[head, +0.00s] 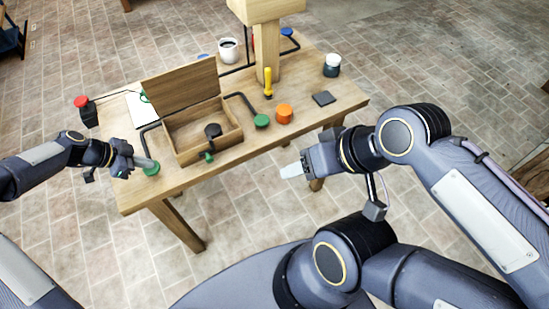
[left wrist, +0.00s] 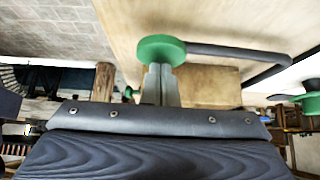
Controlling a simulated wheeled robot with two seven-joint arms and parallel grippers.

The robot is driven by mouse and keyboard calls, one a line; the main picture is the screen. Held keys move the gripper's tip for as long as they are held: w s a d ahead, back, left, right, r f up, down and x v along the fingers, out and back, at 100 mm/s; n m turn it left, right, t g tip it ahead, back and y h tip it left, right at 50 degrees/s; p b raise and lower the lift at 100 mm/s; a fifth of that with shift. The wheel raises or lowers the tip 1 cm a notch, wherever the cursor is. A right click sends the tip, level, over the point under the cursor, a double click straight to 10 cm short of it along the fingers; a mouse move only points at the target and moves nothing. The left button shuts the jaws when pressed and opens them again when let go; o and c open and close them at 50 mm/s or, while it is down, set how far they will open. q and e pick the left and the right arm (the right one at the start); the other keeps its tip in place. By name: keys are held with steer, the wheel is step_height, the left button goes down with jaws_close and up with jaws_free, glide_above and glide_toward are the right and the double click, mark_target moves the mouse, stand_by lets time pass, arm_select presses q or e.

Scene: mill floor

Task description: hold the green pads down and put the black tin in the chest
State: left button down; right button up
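An open wooden chest (head: 236,137) stands on the table, its lid (head: 180,92) tilted back. A green pad (head: 151,168) on a black bar is left of it; another green pad (head: 261,121) is on a bar at its right. My left gripper (head: 148,163) is at the left pad, its fingers together; in the left wrist view their tips meet the green pad (left wrist: 160,50). A dark round object (head: 212,130) shows at the chest's front; I cannot tell whether it is the black tin. My right gripper (head: 291,171) hangs in front of the table, apart from everything; its opening is unclear.
An orange round object (head: 284,114), a yellow-handled tool (head: 267,83), a dark flat square (head: 323,98) and a dark jar with a pale top (head: 332,65) are right of the chest. A white mug (head: 228,50) and a wooden post (head: 267,50) stand behind. A red knob (head: 81,102) is at far left.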

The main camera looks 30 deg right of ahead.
steer(key=s+r, duration=0.6)
steer(key=r, duration=0.1)
steer(key=shift+r, duration=0.25)
stand_by(0.4)
arm_select(q)
steer(key=shift+r+p, duration=0.5)
steer(key=shift+r, duration=3)
arm_select(e)
steer(key=shift+r, duration=0.5)
arm_select(q)
steer(key=b+v, duration=0.2)
steer(key=v, duration=0.5)
steer(key=shift+a+r, duration=0.3)
arm_select(e)
step_height(320, 180, down, 2)
steer(key=shift+f, duration=0.15)
